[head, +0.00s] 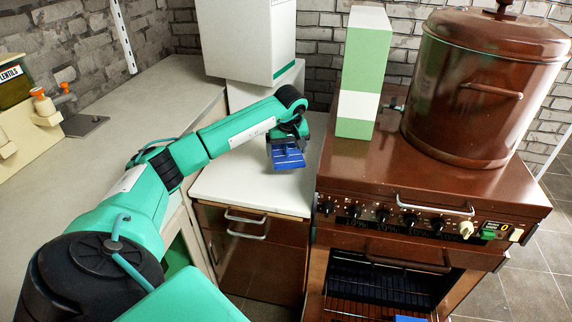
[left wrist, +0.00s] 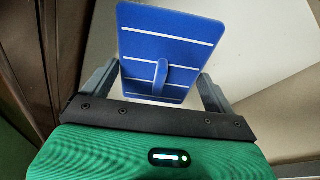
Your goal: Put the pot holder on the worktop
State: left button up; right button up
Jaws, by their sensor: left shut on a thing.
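The pot holder (head: 288,158) is a flat blue square with white stripes. My left gripper (head: 287,140) is shut on it and holds it over the white worktop (head: 235,187), left of the brown stove. In the left wrist view the pot holder (left wrist: 168,40) stands out between the two fingers of the left gripper (left wrist: 160,85), with a blue loop or tab near its middle. I cannot tell whether its lower edge touches the worktop. My right gripper is in neither view.
A brown stove (head: 400,182) with an open oven front stands to the right. It carries a large brown pot (head: 480,85) and a green-and-white box (head: 363,72). The front of the worktop is clear.

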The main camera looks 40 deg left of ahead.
aim_at(286, 172)
pick_arm(q)
notch_tip(286, 172, down, 7)
jog(key=shift+r, duration=0.1)
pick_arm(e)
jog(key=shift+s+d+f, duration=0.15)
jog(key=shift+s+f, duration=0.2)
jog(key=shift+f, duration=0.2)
pick_arm(q)
jog(key=o, duration=0.6)
jog(key=shift+c, duration=0.2)
jog(key=shift+o, duration=0.7)
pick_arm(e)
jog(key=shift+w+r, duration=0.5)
